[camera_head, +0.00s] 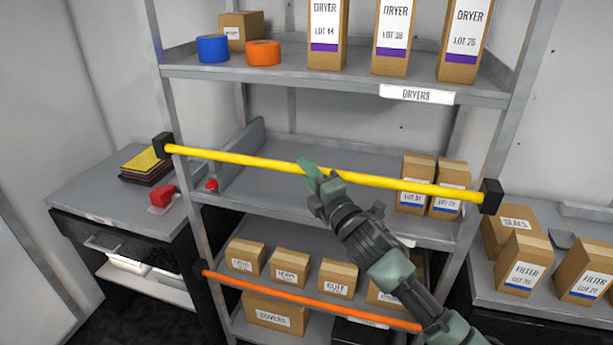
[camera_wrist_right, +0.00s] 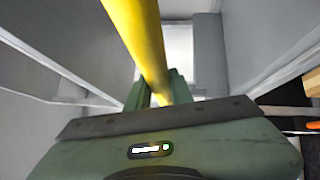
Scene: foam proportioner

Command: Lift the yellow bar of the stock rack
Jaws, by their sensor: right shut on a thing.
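The yellow bar (camera_head: 240,159) runs across the front of the stock rack (camera_head: 335,77) at the middle shelf. It slopes slightly down to the right in the head view, with its ends at black brackets on the left and right posts. My right gripper (camera_head: 318,178) is shut on the bar near its middle. In the right wrist view the bar (camera_wrist_right: 136,40) runs down between the fingers of my right gripper (camera_wrist_right: 158,92). The fingertips are partly hidden by the bar and the gripper body. My left gripper is not in view.
An orange bar (camera_head: 300,298) crosses the rack lower down, below my right arm. Two boxes (camera_head: 416,185) stand behind the yellow bar at the right. Dryer boxes (camera_head: 395,35) and tape rolls (camera_head: 213,48) sit on the upper shelf. Side counters flank the rack.

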